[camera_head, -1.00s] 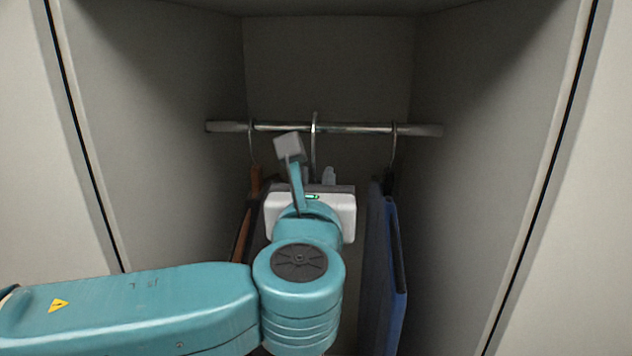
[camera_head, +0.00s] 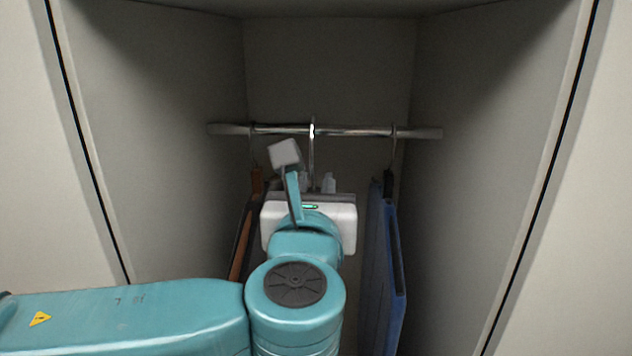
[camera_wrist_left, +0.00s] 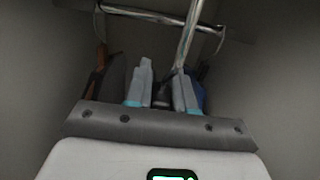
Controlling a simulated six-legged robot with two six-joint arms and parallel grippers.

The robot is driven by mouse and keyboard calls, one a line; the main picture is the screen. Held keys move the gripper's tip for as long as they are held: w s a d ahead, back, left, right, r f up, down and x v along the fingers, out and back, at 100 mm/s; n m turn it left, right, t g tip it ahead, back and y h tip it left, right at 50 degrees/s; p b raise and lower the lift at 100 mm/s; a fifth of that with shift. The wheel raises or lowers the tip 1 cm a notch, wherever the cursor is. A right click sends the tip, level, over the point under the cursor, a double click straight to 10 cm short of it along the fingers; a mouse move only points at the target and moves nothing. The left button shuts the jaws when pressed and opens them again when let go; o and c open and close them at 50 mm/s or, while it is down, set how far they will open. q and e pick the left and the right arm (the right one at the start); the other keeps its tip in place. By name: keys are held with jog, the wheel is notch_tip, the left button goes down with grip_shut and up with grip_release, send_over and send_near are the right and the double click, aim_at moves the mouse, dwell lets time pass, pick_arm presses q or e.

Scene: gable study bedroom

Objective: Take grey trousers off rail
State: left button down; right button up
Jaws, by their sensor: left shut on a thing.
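My left gripper (camera_head: 317,184) is in the wardrobe, below the rail (camera_head: 350,132). Its two fingers also show in the left wrist view (camera_wrist_left: 163,92), with the steel hook of the middle hanger (camera_wrist_left: 187,42) rising from between them. The gripper is shut on this hanger. In the head view the hook (camera_head: 312,155) stands upright and crosses the rail; I cannot tell whether it still bears on it. The grey trousers are hidden behind my gripper and arm, so I cannot make them out. My right gripper is not in view.
A brown wooden hanger (camera_head: 256,180) with a dark garment hangs close on the left. A blue garment (camera_head: 384,270) hangs close on the right. The wardrobe side walls (camera_head: 160,130) stand on both sides. Room is free above the rail.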

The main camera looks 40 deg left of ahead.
pick_arm(q)
jog(key=shift+p+v, duration=0.4)
jog(key=shift+v, duration=2)
